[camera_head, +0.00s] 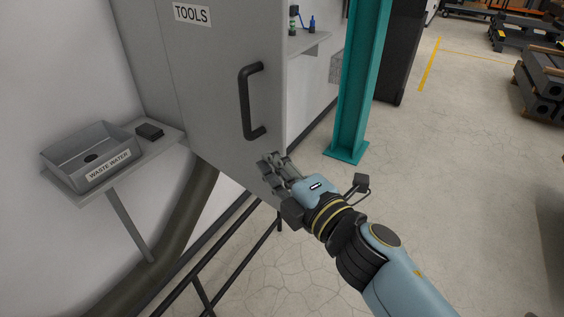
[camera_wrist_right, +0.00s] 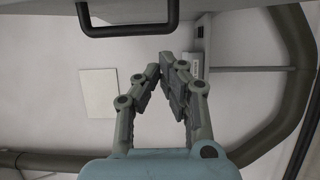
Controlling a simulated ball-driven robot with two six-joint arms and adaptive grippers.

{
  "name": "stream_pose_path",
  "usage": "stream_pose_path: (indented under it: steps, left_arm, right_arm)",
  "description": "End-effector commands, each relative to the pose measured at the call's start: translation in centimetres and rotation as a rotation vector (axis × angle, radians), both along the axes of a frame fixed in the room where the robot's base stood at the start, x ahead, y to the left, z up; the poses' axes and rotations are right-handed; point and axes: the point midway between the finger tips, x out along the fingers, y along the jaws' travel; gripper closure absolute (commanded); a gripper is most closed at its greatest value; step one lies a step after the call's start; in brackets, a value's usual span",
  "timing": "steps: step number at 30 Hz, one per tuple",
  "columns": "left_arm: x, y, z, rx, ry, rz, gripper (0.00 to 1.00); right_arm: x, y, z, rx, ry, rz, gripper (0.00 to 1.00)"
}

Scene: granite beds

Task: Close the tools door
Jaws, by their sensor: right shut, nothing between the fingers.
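The grey tools door (camera_head: 215,85) stands upright in the upper middle of the head view, with a TOOLS label (camera_head: 192,14) at its top. Its black bar handle (camera_head: 249,102) is on the right part of its face. The handle also crosses the top of the right wrist view (camera_wrist_right: 128,30). My right gripper (camera_head: 270,162) is shut and empty, just below the handle near the door's lower right edge. In the wrist view its fingertips (camera_wrist_right: 166,62) come together below the handle, apart from it. I cannot tell whether the fingers touch the door. My left gripper is out of view.
A grey waste water tray (camera_head: 62,157) and a small black box (camera_head: 149,132) rest on a wall shelf at left. A teal post (camera_head: 358,85) stands right of the door. Dark rails (camera_head: 205,296) run below. The floor at right (camera_head: 455,170) is mostly clear.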

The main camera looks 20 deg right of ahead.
Motion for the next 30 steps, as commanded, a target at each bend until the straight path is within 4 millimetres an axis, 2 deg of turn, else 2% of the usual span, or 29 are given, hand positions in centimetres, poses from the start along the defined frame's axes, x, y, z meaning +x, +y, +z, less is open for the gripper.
stream_pose_path:
  steps: [1, 4, 8, 9, 12, 17, 30]
  left_arm:
    - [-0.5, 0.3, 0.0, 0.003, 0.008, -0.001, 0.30]
    - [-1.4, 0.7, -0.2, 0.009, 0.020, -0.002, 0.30]
    - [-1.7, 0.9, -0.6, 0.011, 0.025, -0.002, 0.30]
    - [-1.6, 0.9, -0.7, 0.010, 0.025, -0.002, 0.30]
    - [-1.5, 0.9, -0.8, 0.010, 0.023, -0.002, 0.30]
    - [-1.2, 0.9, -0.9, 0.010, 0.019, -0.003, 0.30]
    - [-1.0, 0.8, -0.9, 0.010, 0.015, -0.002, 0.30]
  right_arm:
    - [1.3, 0.3, 0.2, 0.002, -0.004, 0.000, 1.00]
    - [3.4, 0.8, 0.1, 0.001, -0.003, -0.001, 1.00]
    - [6.0, 1.5, 0.0, 0.001, -0.002, 0.000, 1.00]
    - [6.4, 1.0, 0.0, -0.003, -0.002, 0.000, 1.00]
    - [7.0, -0.5, -0.1, -0.003, 0.000, -0.001, 1.00]
    - [7.6, -1.8, 0.0, -0.001, 0.001, -0.001, 1.00]
    - [7.8, -2.2, 0.0, 0.001, 0.001, 0.000, 1.00]
